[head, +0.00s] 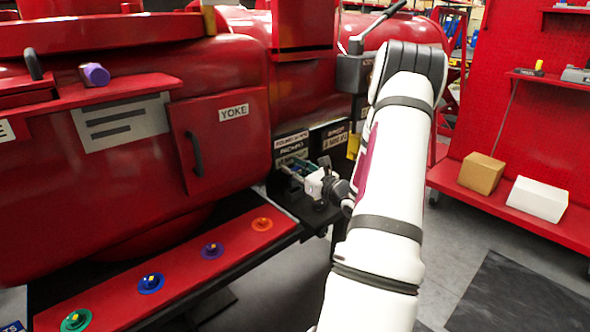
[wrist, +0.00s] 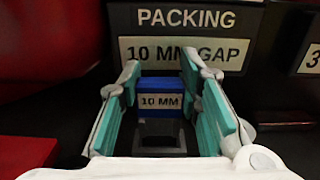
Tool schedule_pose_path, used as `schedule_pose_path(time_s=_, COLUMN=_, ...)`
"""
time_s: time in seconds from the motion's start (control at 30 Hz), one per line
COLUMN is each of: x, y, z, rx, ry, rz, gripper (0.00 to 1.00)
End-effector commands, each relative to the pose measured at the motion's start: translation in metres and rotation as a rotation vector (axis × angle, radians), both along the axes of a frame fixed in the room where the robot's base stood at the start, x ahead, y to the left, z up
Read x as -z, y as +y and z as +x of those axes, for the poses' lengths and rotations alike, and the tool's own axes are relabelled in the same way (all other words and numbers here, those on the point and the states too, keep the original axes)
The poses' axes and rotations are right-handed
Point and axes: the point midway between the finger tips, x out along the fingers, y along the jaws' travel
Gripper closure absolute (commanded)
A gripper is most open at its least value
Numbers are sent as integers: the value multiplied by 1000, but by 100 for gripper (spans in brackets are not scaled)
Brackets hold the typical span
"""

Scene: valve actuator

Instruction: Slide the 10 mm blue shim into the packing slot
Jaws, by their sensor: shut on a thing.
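The blue shim (wrist: 160,88), labelled "10 MM", sits between the teal-padded fingers of my gripper (wrist: 160,72) in the wrist view. My gripper is shut on it. A grey frame-like part (wrist: 160,150) shows on its near side between the fingers. The packing station's "10 MM GAP" plate (wrist: 185,52) is just beyond and above the shim. The slot's mouth is hidden behind the shim and fingers, so I cannot tell whether the shim has entered it. In the head view my gripper (head: 297,170) is at the black packing panel (head: 291,142).
A neighbouring black labelled panel (head: 330,136) stands right of the packing one. The red machine body (head: 120,190) fills the left. A red shelf (head: 190,280) in front carries several coloured discs. A red cart (head: 500,200) with two boxes stands right; grey floor lies between.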

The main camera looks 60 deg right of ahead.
Motion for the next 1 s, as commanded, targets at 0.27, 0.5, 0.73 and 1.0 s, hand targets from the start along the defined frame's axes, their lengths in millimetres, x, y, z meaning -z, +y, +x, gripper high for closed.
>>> schedule_pose_path(time_s=0.27, x=0, y=0, z=0, rx=0, ry=-1, rz=0, gripper=100)
schedule_pose_path(time_s=0.5, x=5, y=0, z=0, rx=0, ry=-1, rz=0, gripper=100)
schedule_pose_path(time_s=0.73, x=10, y=0, z=0, rx=0, ry=-1, rz=-1, gripper=100)
schedule_pose_path(time_s=1.0, x=16, y=0, z=0, rx=0, ry=-1, rz=-1, gripper=100)
